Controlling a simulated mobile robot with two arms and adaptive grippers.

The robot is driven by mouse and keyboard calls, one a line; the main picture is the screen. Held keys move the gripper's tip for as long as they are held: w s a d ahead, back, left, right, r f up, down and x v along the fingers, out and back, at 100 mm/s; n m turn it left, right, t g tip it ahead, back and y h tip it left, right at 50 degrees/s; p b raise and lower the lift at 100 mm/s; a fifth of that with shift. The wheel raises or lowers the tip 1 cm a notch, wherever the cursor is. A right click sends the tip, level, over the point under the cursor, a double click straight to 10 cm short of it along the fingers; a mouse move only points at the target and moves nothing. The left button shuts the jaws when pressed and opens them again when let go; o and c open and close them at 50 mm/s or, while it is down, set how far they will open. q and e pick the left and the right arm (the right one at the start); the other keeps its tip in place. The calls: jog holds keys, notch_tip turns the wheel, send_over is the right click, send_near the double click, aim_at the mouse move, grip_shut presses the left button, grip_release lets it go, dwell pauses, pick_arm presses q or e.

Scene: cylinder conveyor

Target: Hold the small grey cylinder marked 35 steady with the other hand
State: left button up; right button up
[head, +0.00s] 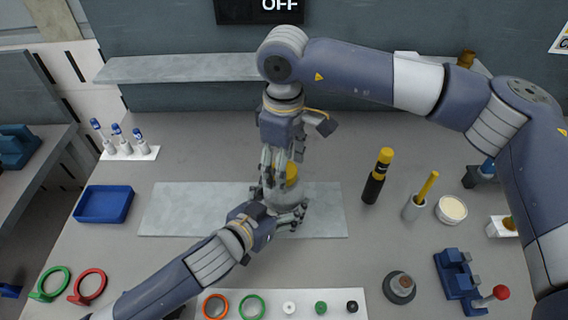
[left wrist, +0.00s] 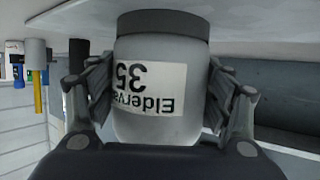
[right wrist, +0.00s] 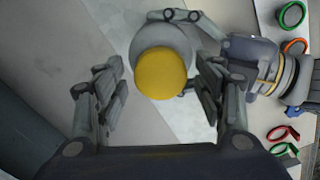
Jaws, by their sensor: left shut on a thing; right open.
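The small grey cylinder (head: 284,194) stands on the pale grey mat (head: 180,210) and has a yellow top (head: 292,172). In the left wrist view the cylinder (left wrist: 155,120) shows a white label with "35", upside down in that picture. My left gripper (head: 285,212) is shut on the cylinder's sides from the front left, with a finger on each side of it in the left wrist view. My right gripper (head: 272,172) points down from above and is open. In the right wrist view its fingers stand apart on either side of the yellow top (right wrist: 161,75).
A black and yellow cylinder (head: 376,178) and a grey cup (head: 414,207) with a yellow stick stand to the right. A blue tray (head: 104,204) lies to the left. A white strip (head: 268,293) with rings and small pieces lies in front. The mat's left part is clear.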

pick_arm(q)
jog(key=shift+f, duration=0.2)
pick_arm(e)
notch_tip(320, 180, up, 4)
jog(key=shift+r, duration=0.1)
jog(key=shift+c, duration=0.2)
jog(key=m, duration=0.6)
jog(key=shift+r, duration=0.25)
jog(key=m, duration=0.5)
jog(key=shift+r+m, duration=0.2)
jog(key=shift+m, duration=0.2)
jog(key=m, duration=0.5)
jog(key=shift+r+m, duration=0.2)
jog(key=shift+m, duration=0.1)
jog(key=m, duration=0.7)
jog(key=shift+r, duration=0.3)
jog(key=m, duration=0.5)
jog(key=shift+r+m, duration=0.2)
jog(key=shift+m, duration=0.1)
jog(key=m, duration=0.3)
jog(key=shift+r+m, duration=0.15)
jog(key=shift+m, duration=0.15)
jog(key=m, duration=0.5)
jog(key=shift+r, duration=0.2)
jog(key=m, duration=0.5)
jog(key=shift+r+m, duration=0.15)
jog(key=shift+m, duration=0.25)
jog(key=shift+f, duration=3.95)
jog(key=shift+c, duration=0.6)
